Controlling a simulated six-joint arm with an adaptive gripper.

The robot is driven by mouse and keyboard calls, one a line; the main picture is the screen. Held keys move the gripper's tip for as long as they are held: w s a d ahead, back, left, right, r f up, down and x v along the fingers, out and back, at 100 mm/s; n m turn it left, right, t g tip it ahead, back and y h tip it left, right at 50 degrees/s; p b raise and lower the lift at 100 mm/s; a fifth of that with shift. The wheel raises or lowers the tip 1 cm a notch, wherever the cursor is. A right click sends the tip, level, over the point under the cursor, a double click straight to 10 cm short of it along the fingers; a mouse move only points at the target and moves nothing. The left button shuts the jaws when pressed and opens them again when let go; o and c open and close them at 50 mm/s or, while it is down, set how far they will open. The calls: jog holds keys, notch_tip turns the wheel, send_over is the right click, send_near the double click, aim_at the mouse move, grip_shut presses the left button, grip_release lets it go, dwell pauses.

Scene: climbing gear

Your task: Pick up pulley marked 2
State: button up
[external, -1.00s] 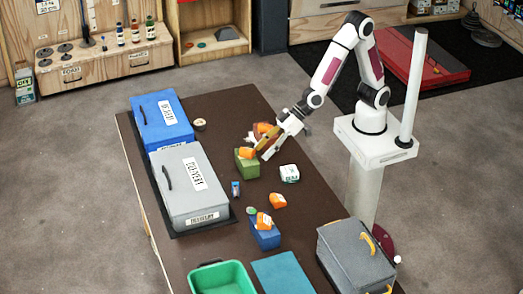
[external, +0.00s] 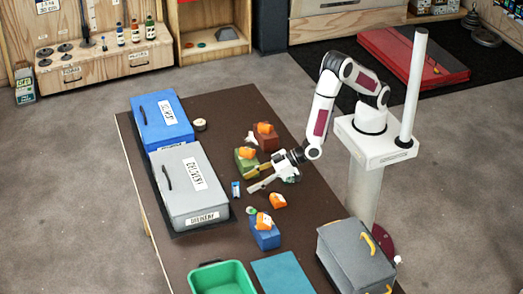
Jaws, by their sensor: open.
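Several orange pieces, possibly the pulleys, are in the external view; no number is legible on any. One orange piece (external: 265,128) sits on a red block, one (external: 246,153) on a green block, and one (external: 264,220) on a blue block. Another orange piece (external: 278,201) lies directly on the table. My gripper (external: 250,182) is open, its fingers pointing left, just in front of the green block and above the loose orange piece in the picture. Nothing shows between the fingers.
The red block (external: 269,143), green block (external: 246,165) and blue block (external: 265,238) stand on the brown table (external: 225,112). A small blue tube (external: 236,189) lies left of the fingertips. Grey (external: 190,182) and blue (external: 161,120) lidded boxes line the left. A green bin (external: 222,279) is in front.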

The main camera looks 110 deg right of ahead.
aim_at(236, 191)
jog(key=shift+f, duration=0.15)
jog(key=shift+x, duration=1.25)
jog(key=shift+w, duration=0.1)
jog(key=shift+x, duration=2.55)
jog(key=shift+a, duration=0.15)
jog(key=c, duration=1.3)
